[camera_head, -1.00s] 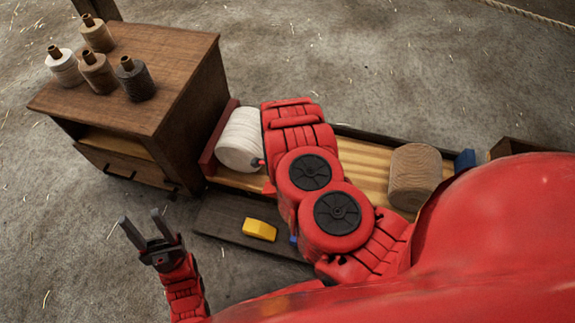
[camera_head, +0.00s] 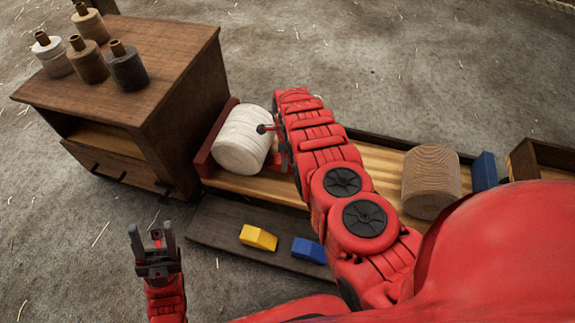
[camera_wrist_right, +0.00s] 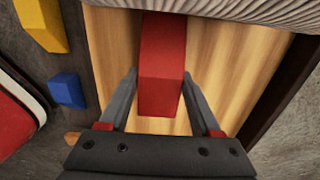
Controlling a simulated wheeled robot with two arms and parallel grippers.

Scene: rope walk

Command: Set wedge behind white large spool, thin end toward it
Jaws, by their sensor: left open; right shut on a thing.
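The white large spool (camera_head: 242,140) lies on its side on the wooden bed, and its ribbed edge (camera_wrist_right: 235,12) crosses the top of the right wrist view. My right gripper (camera_wrist_right: 160,82) is shut on a red wedge (camera_wrist_right: 162,50) over the bed, right of the spool in the head view. The wedge's thick end faces my wrist and its narrower end points at the spool. Whether they touch is unclear. In the head view my arm mostly hides this wedge. My left gripper (camera_head: 151,230) is open and empty, over the floor at the lower left.
A yellow wedge (camera_head: 258,238) and a blue wedge (camera_head: 309,250) lie on a dark board (camera_head: 215,225) before the bed. A tan spool (camera_head: 431,180) and another blue block (camera_head: 484,171) stand at right. A cabinet (camera_head: 180,70) with several small spools is at left.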

